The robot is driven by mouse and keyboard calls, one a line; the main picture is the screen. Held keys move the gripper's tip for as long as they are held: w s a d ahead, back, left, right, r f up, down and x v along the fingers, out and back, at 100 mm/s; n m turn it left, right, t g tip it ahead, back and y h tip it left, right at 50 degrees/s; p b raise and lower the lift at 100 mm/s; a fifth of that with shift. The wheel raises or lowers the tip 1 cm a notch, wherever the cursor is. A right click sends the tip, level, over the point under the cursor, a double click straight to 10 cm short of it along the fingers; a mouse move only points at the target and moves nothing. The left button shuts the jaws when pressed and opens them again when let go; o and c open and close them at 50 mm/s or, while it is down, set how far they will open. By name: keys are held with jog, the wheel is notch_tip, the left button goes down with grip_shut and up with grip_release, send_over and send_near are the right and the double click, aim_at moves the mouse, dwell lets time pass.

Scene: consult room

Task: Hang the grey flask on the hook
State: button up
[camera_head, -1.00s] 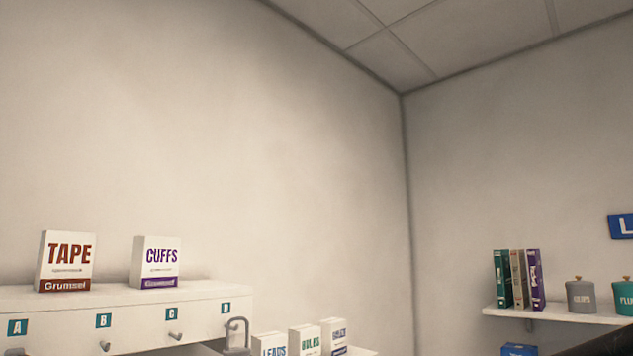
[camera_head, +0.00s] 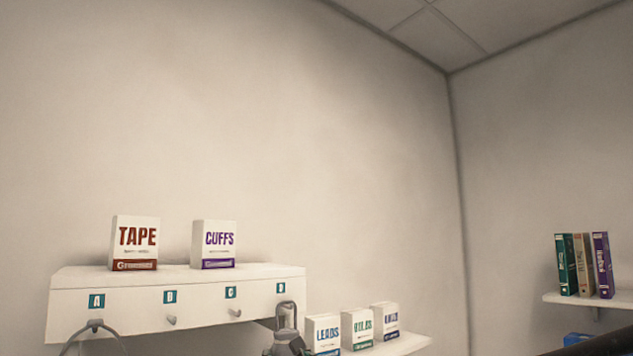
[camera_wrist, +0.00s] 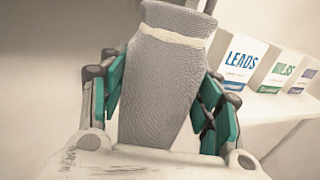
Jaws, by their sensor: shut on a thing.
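The grey flask (camera_wrist: 165,85) fills the middle of the wrist view, with a textured body, a pale band near its top and a strap at its upper right. My gripper (camera_wrist: 160,105) is shut on it, green pads at either side. In the head view the flask's top loop (camera_head: 287,312) shows at the lower middle, just below label D. The rack (camera_head: 200,297) bears labels A, B, C and D. Pegs show under B (camera_head: 171,320) and C (camera_head: 235,313). The flask hides the spot under D. I cannot tell if the loop touches a hook.
A grey loop (camera_head: 95,328) hangs under label A. TAPE (camera_head: 135,243) and CUFFS (camera_head: 214,244) boxes stand on the rack. LEADS (camera_head: 324,333) and two other boxes stand on a lower shelf (camera_head: 412,343) at right. Books (camera_head: 583,265) stand on a far-right shelf.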

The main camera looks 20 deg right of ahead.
jog(key=shift+s, duration=0.1)
jog(key=o, duration=1.3)
jog(key=shift+c, duration=0.2)
